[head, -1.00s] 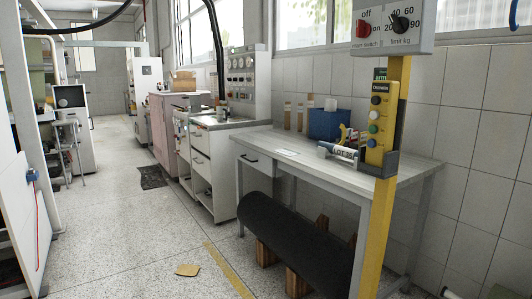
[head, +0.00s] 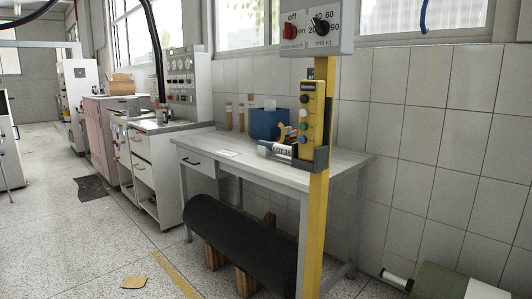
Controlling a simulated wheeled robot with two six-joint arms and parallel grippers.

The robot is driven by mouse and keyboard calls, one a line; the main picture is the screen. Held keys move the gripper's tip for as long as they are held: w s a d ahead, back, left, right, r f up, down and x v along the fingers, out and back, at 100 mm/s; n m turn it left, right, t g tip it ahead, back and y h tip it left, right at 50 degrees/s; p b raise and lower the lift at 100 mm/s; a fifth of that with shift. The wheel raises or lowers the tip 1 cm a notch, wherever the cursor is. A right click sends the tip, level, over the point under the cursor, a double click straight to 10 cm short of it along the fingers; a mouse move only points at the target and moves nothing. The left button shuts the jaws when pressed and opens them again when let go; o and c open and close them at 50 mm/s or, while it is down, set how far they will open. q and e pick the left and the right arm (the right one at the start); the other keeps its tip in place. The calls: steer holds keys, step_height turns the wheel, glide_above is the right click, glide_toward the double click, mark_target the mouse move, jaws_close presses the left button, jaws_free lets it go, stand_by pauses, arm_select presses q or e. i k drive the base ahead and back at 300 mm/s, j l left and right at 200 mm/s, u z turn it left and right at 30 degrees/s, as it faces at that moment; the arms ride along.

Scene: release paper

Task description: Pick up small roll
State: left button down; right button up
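Several rolls show in the head view, and I cannot tell for sure which one is the small roll. A large black roll (head: 240,243) lies on wooden blocks in front of the bench. A small white cylinder with a dark label (head: 280,150) lies on the bench top, partly behind the yellow post. Neither of my grippers is in view.
A grey bench (head: 215,150) stands against the tiled wall, with a blue box (head: 268,124) on it. A yellow post (head: 317,220) with a control box stands in front. A brown scrap (head: 134,282) lies on the floor. The floor at left is open.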

mark_target(277, 148)
steer(key=i+j+z, duration=0.1)
steer(key=z, duration=0.25)
steer(key=i+j+z, duration=0.1)
steer(key=z, duration=0.25)
steer(key=i+j+z, duration=0.15)
steer(key=j, duration=0.15)
steer(key=i+j+z, duration=0.1)
steer(key=j, duration=0.25)
steer(key=i+j+z, duration=0.15)
steer(key=j, duration=0.2)
steer(key=j+z, duration=0.1)
steer(key=j, duration=0.25)
steer(key=i+j, duration=0.1)
steer(key=j, duration=0.35)
steer(key=i+j, duration=0.15)
steer(key=j, duration=0.25)
steer(key=i+j+z, duration=0.1)
steer(key=j, duration=0.35)
steer(key=i+j, duration=0.1)
steer(key=j, duration=0.35)
steer(key=i+j, duration=0.1)
steer(key=j, duration=0.3)
steer(key=i+j, duration=0.1)
steer(key=j, duration=0.35)
steer(key=i+z, duration=0.05)
